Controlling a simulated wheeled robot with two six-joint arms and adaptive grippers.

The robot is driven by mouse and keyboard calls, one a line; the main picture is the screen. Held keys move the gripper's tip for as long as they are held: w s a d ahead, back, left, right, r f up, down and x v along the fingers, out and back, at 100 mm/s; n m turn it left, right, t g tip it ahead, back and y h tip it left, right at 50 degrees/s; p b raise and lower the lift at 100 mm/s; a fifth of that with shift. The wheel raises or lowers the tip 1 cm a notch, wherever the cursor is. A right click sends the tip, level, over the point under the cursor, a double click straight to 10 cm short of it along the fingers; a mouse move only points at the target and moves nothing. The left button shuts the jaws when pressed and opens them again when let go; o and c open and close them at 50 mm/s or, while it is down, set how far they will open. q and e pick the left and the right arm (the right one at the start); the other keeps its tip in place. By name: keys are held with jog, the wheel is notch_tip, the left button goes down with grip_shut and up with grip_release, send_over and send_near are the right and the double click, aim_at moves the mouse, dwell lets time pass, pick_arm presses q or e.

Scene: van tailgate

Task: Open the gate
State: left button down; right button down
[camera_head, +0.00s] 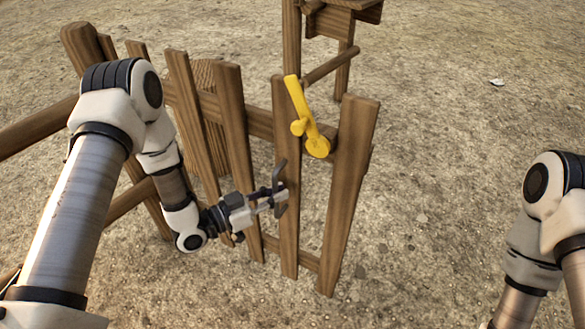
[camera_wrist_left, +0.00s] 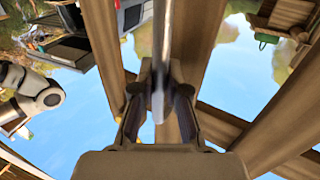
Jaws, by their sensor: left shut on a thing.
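The wooden gate (camera_head: 232,125) has several upright pickets and stands slantwise in the middle of the head view. A yellow latch lever (camera_head: 299,100) sits near the top of its right end, tilted up and to the left. A dark grey bar handle (camera_head: 279,172) is on a picket below the latch. My left gripper (camera_head: 270,200) is shut on this handle, low on the gate's near side. The left wrist view shows the grey handle (camera_wrist_left: 163,50) between the two fingers (camera_wrist_left: 159,105). My right gripper is out of view.
A wooden rail (camera_head: 35,128) runs off to the left of the gate. Behind it stand a post (camera_head: 291,40) and a wooden structure (camera_head: 343,22). The gravel ground in front and to the right is clear, apart from a small pale scrap (camera_head: 496,82).

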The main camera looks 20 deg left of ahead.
pick_arm(q)
jog(key=s, duration=0.1)
jog(key=s+a, duration=0.1)
jog(key=s, duration=0.1)
jog(key=s+a+p, duration=0.1)
jog(key=shift+s, duration=0.35)
jog(key=c, duration=1.2)
grip_release()
jog(key=shift+v, duration=6)
